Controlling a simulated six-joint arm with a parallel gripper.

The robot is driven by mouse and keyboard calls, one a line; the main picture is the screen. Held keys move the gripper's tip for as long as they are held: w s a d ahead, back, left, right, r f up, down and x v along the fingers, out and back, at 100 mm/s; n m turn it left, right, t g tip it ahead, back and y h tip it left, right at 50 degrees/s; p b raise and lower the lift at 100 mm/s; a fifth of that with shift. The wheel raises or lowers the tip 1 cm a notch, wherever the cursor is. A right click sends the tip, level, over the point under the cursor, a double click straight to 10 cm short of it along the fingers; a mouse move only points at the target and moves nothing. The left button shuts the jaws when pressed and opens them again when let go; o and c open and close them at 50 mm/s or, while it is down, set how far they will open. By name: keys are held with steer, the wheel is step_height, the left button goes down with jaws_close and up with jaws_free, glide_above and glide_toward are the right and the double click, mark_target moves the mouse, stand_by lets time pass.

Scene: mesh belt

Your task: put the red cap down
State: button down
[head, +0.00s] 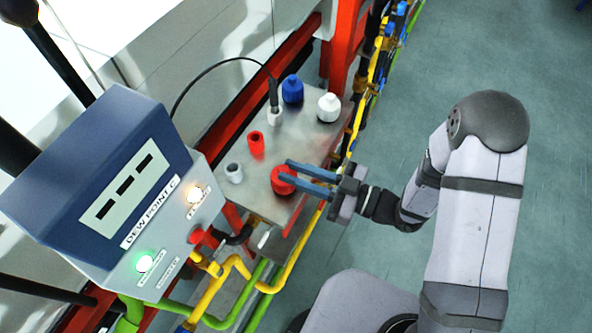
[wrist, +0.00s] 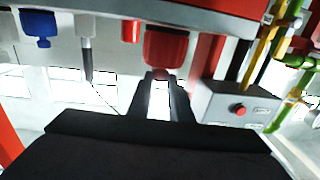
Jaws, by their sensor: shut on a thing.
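The red cap (head: 283,182) is between the fingers of my gripper (head: 287,171), over the front part of a grey metal plate (head: 262,188). My gripper reaches in from the right and is shut on the cap. In the wrist view, which looks upside down, the red cap (wrist: 166,45) has its narrow top between the fingertips (wrist: 160,76), with the plate's edge (wrist: 230,14) beyond its wide end. I cannot tell whether the cap touches the plate. The fingers hide part of the cap in the head view.
A small red cylinder (head: 256,143), a grey cylinder (head: 234,173), a blue bottle (head: 292,90), a white bottle (head: 329,107) and a cabled probe (head: 273,92) stand on the plate. A dew point box (head: 95,190) is at left. Yellow pipes (head: 290,275) run along the plate's right side.

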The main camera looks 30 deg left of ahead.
steer(key=shift+f, duration=0.1)
steer(key=c, duration=1.6)
jaws_free()
steer(key=shift+w+d+b, duration=0.15)
steer(key=shift+d+b, duration=0.5)
steer(key=shift+d, duration=1.35)
steer(key=shift+w+d+b, duration=0.2)
steer(key=shift+d+b, duration=0.4)
steer(key=shift+d, duration=1.45)
steer(key=shift+w+d+b, duration=0.15)
steer(key=shift+d+b, duration=0.5)
steer(key=shift+d, duration=1.35)
